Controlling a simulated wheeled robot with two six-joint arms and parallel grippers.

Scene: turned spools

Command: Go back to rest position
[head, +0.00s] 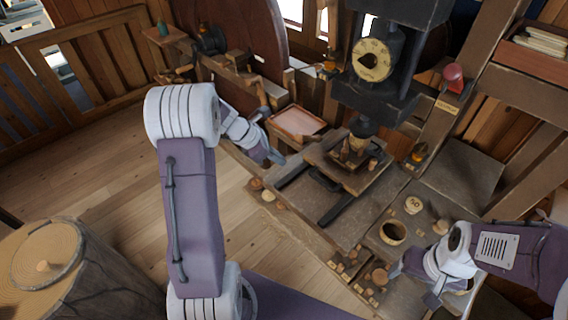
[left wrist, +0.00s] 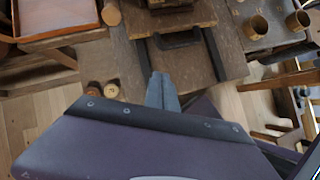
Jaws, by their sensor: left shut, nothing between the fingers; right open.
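My left gripper (head: 274,157) is near the left edge of the bench, beside a shallow tray (head: 297,122). In the left wrist view its fingers (left wrist: 163,90) are together and empty, over the bench edge. My right gripper (head: 414,285) is at the lower right with its fingers apart, above the front part of the bench near small wooden pieces (head: 379,276). Its fingers hold nothing that I can see.
A sliding wooden board (head: 345,183) with small turned pieces stands mid-bench below a dark press (head: 385,95). A round wooden cup (head: 393,232) stands near my right gripper. A large log (head: 90,262) stands at the lower left. The floor (head: 120,170) between is clear.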

